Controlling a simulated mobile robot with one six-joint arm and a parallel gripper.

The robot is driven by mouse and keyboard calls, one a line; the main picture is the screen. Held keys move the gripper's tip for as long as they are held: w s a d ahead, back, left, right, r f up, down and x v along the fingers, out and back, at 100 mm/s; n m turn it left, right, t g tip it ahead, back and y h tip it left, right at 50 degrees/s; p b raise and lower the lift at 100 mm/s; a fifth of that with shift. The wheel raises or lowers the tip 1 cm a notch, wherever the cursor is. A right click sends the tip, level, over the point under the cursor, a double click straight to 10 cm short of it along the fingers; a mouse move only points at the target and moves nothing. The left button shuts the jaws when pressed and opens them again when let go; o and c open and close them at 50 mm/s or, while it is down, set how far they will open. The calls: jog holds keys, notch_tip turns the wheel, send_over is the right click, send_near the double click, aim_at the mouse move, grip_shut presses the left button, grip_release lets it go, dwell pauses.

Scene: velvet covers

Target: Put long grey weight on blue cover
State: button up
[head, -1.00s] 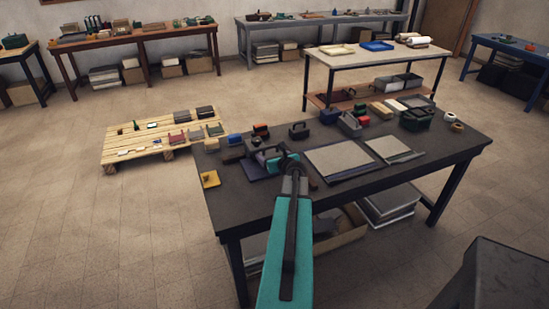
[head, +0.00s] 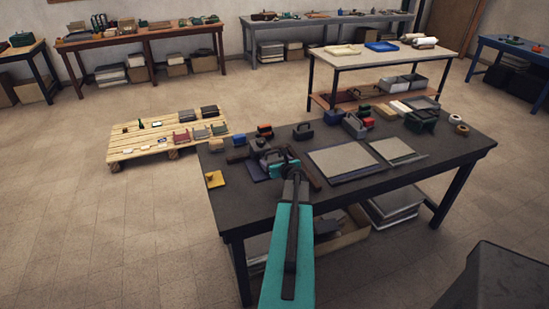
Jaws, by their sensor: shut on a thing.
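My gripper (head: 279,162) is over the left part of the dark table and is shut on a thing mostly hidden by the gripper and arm. It looks like the long grey weight; a dark, long edge (head: 313,178) shows just right of the gripper, though I cannot tell if it belongs to it. A dark blue flat cover (head: 254,172) lies on the table just left of the gripper, partly hidden by it. I cannot tell whether the held thing touches the table or the cover.
Two grey panels (head: 343,160) with dark edges lie right of my gripper. A yellow piece (head: 215,179) is at the left edge. Dark handled blocks (head: 303,131) and coloured blocks (head: 265,130) crowd the back edge. The table's front strip (head: 270,212) is clear.

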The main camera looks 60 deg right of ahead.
jog(key=shift+f, duration=0.1)
jog(key=shift+f, duration=0.15)
dwell(0.3)
jog(key=o, duration=2.1)
jog(key=shift+s, duration=0.1)
jog(key=shift+b+v, duration=0.8)
jog(key=shift+v, duration=2.4)
jog(key=shift+b+v, duration=0.55)
jog(key=shift+v, duration=2.3)
